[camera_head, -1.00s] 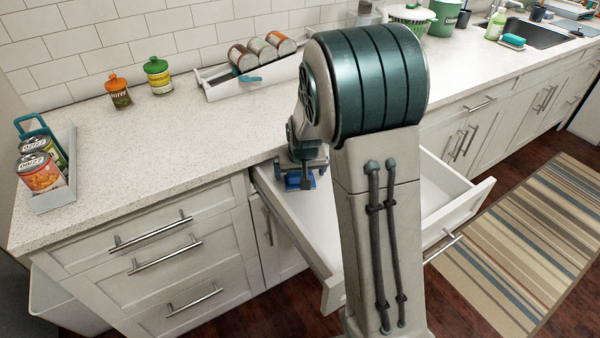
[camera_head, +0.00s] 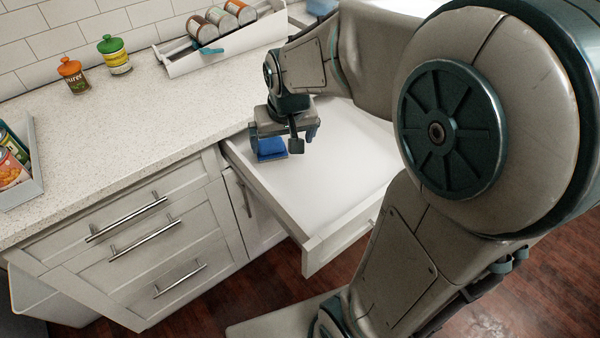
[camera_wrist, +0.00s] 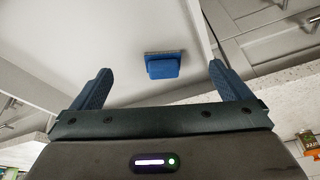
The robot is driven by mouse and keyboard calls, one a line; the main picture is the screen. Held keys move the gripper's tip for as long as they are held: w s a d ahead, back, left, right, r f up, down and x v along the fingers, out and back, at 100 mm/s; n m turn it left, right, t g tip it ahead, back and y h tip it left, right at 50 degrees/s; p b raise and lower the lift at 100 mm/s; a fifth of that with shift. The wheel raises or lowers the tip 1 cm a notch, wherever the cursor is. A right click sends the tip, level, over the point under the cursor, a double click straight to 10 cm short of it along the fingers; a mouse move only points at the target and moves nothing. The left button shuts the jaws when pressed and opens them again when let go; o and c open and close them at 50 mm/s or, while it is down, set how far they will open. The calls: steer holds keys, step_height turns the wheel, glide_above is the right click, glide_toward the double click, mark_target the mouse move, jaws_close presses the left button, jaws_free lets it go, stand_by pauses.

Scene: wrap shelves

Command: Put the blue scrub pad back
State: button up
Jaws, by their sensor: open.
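The blue scrub pad (camera_head: 270,147) lies in the open drawer (camera_head: 335,165), near its left back corner. In the wrist view the blue scrub pad (camera_wrist: 163,66) shows a grey layer along one side and lies on the white drawer floor, beyond and between my fingertips. My gripper (camera_head: 285,138) is just above the drawer close to the pad, and partly covers it in the head view. In the wrist view my gripper (camera_wrist: 160,80) has its two fingers wide apart with nothing between them. The pad is apart from both fingers.
The counter (camera_head: 120,140) holds an orange-lidded jar (camera_head: 73,75), a green-lidded jar (camera_head: 114,55), a white rack (camera_head: 215,50) with cans, and a tray (camera_head: 30,175) with cans at left. The rest of the drawer floor is bare. My arm covers the right side.

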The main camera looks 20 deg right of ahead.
steer(key=s+g, duration=0.1)
steer(key=s, duration=1.3)
steer(key=shift+s+r+n, duration=0.15)
steer(key=shift+s+n, duration=0.1)
steer(key=shift+n, duration=0.05)
